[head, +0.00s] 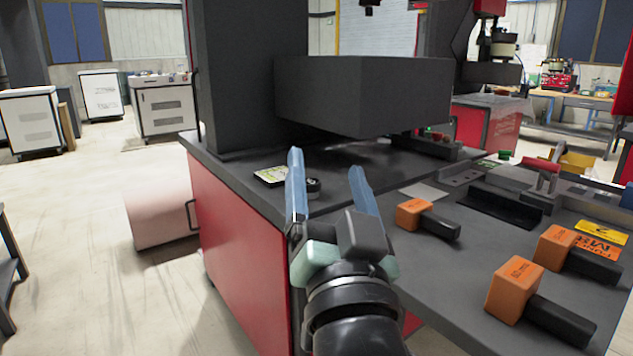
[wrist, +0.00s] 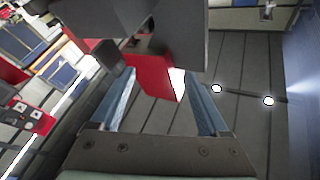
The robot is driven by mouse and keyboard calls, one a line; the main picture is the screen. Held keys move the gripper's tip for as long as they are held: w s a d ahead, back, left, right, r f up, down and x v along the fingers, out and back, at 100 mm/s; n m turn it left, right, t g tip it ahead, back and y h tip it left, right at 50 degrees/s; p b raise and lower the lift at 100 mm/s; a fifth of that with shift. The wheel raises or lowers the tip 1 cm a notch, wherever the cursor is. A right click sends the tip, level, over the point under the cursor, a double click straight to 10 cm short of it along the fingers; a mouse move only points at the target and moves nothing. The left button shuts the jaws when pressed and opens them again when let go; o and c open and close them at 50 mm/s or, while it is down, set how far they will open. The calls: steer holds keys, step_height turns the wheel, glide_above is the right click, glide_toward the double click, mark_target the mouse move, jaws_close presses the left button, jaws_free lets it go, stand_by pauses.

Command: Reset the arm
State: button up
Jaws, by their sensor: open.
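My gripper (head: 328,192) is open in the head view, with its two blue fingers spread apart and pointing up and away from me. It is raised in front of the red and dark grey machine bench (head: 240,222). Nothing shows between the fingers. In the wrist view, my gripper (wrist: 165,103) also shows open, with one blue finger on each side and a red and grey machine part (wrist: 150,70) beyond them. The fingers appear clear of it, though the exact distance cannot be told.
A large dark machine block (head: 365,92) overhangs the bench beyond my gripper. Several orange blocks with black handles, one of them near my gripper (head: 412,213), lie on the grey worktop (head: 455,262) at right. Open floor (head: 75,215) lies at left.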

steer(key=s+a+r+n+t+h+p, duration=0.1)
steer(key=s+r+n+t, duration=0.15)
steer(key=s+r, duration=0.5)
steer(key=s+r+n+t+h+p, duration=0.1)
steer(key=s+r+t, duration=0.3)
steer(key=r, duration=0.6)
step_height(320, 180, up, 38)
steer(key=s+g+p, duration=0.1)
steer(key=p, duration=3.7)
steer(key=shift+s+a, duration=0.2)
